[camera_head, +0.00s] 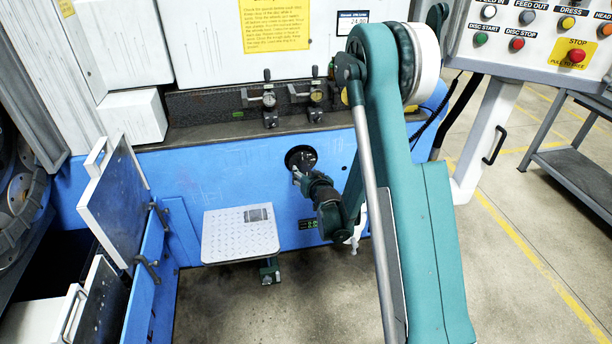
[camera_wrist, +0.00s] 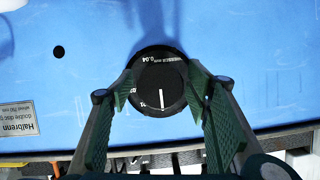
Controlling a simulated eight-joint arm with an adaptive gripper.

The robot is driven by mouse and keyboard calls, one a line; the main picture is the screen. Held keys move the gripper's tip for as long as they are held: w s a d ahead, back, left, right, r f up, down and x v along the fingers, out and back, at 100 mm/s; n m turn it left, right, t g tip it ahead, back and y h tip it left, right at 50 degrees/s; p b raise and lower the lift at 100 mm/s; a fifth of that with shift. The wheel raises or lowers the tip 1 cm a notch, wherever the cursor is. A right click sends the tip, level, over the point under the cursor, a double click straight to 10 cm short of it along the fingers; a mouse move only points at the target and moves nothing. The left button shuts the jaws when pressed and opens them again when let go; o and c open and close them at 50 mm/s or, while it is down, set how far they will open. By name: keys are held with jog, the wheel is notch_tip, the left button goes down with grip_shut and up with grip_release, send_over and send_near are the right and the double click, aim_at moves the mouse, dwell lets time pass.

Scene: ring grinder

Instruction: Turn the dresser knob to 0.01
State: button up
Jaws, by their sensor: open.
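The dresser knob (camera_head: 301,156) is a round black dial on the blue machine front. In the wrist view, the knob (camera_wrist: 152,84) carries a white pointer line that points down toward the bottom of the picture. The mark 0.04 shows at its upper left, on the dark ring around it; other marks lower on the ring are partly covered and hard to read. My gripper (camera_head: 298,174) is at the knob. In the wrist view, its open green-padded fingers (camera_wrist: 160,78) stand on either side of the knob. Whether they touch it cannot be told.
A white perforated tray (camera_head: 239,250) juts out below and left of the knob. An open door (camera_head: 113,205) stands farther left. A control panel (camera_head: 535,35) with several buttons is at the upper right. In the wrist view, a label plate (camera_wrist: 18,122) lies left on the blue panel.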

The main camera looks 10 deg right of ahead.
jog(key=c, duration=0.9)
jog(key=shift+m+y, duration=0.3)
jog(key=shift+m, duration=0.1)
jog(key=shift+d+m+y, duration=0.1)
jog(key=shift+m+y, duration=0.5)
jog(key=shift+m, duration=0.4)
jog(key=shift+m+t+y, duration=0.4)
jog(key=shift+m+y, duration=0.5)
jog(key=shift+m, duration=0.4)
